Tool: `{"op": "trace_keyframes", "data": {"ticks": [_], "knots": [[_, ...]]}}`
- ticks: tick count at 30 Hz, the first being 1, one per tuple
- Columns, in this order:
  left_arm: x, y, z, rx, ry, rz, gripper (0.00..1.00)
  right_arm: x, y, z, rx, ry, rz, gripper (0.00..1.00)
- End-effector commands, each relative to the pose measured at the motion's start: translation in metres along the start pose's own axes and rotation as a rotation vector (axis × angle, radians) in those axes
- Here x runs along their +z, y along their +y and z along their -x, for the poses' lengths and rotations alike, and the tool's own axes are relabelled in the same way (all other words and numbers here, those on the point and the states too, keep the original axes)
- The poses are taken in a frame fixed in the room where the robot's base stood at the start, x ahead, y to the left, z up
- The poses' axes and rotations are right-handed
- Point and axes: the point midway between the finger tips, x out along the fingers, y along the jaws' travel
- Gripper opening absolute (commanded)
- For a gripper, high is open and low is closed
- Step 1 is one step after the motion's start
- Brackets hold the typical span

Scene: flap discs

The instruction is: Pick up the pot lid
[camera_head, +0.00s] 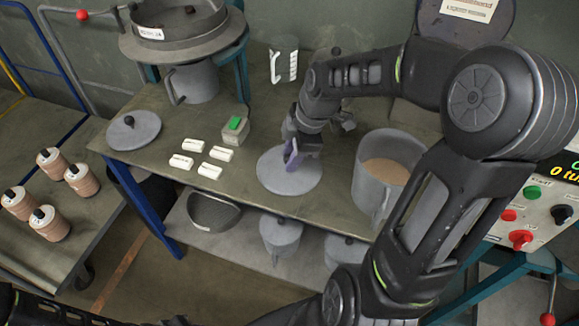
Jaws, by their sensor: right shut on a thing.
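A grey round pot lid (280,181) is on the workbench, in the middle of the view, close to its front edge. My right gripper (293,158) reaches down over it from the right and is shut on the lid at its centre. The fingers hide the lid's knob. I cannot tell whether the lid touches the bench or is just above it. A second grey lid with a black knob (138,133) lies at the bench's left end. My left gripper is out of view; only a dark part of that arm shows at the bottom left.
A grey pot of tan grain (384,172) stands just right of my gripper. White labelled blocks (209,171) and a green-topped box (234,127) lie to the left. A grey cup (284,62) stands behind. Pots (281,236) sit on the lower shelf.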

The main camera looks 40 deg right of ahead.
Motion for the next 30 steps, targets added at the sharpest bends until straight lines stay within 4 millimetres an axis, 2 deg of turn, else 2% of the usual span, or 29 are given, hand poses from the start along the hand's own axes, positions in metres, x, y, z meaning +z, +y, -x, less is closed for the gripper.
{"op": "trace_keyframes", "data": {"ticks": [1, 7, 21, 26, 30], "knots": [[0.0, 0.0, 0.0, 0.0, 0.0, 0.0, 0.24, 0.0, 0.0, 0.0, 0.0, 0.0, 0.0, 0.16], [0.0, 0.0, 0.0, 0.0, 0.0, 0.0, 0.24, 0.0, 0.0, 0.0, 0.0, 0.0, 0.0, 0.0], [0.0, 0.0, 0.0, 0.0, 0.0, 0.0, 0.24, -0.001, 0.001, 0.002, 0.001, 0.0, 0.0, 0.0], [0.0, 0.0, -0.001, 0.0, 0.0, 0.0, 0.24, -0.004, 0.004, 0.015, 0.005, 0.0, 0.0, 0.0], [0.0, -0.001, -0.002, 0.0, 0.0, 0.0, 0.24, -0.009, 0.007, 0.038, 0.007, 0.0, 0.001, 0.0]]}}
